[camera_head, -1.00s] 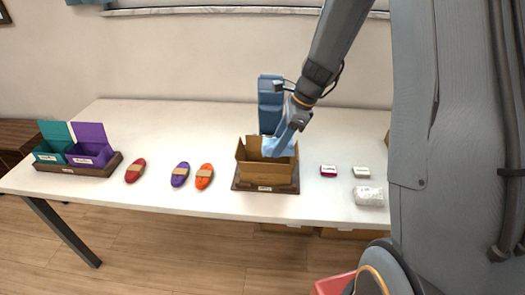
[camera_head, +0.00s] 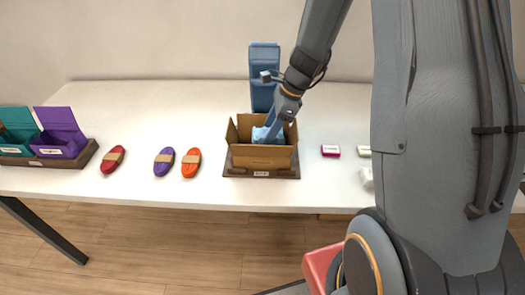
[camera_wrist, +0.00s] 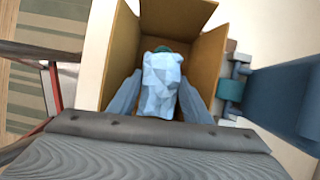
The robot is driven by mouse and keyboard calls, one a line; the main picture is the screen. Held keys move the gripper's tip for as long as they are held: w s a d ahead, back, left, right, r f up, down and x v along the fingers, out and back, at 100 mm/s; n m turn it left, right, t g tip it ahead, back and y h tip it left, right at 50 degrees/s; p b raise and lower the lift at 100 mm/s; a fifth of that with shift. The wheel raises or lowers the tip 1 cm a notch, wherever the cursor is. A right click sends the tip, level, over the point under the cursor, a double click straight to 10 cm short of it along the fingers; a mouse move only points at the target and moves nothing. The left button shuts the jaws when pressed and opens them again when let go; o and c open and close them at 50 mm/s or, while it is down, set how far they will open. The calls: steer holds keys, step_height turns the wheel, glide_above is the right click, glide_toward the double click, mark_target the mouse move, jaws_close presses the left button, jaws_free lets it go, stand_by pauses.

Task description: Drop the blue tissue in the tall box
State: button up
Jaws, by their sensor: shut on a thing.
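The blue tissue (camera_wrist: 160,85) is a crumpled light-blue lump held between the two fingers of my gripper (camera_wrist: 160,98) in the wrist view. In the head view the tissue (camera_head: 262,135) shows at the mouth of the open cardboard box (camera_head: 262,158), with my gripper (camera_head: 272,130) reaching down into it. The box stands on a dark base with a small label, its flaps open. In the wrist view the box walls (camera_wrist: 122,50) surround the tissue. Something teal (camera_wrist: 162,49) shows just past the tissue; I cannot tell what it is.
A tall blue container (camera_head: 263,75) stands right behind the box. Red (camera_head: 113,159), purple (camera_head: 164,161) and orange (camera_head: 191,162) oval bundles lie to the left. Teal (camera_head: 17,130) and purple (camera_head: 60,135) bins stand at far left. A small red-and-white item (camera_head: 330,151) lies to the right.

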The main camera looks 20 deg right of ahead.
steer(key=shift+f+b, duration=0.95)
steer(key=shift+f, duration=0.35)
steer(key=o, duration=1.1)
steer(key=shift+c, duration=0.2)
steer(key=shift+r, duration=0.1)
steer(key=b+v, duration=0.1)
steer(key=v, duration=0.6)
steer(key=shift+s+d+r, duration=0.1)
steer(key=shift+d+r, duration=0.1)
steer(key=shift+r, duration=0.1)
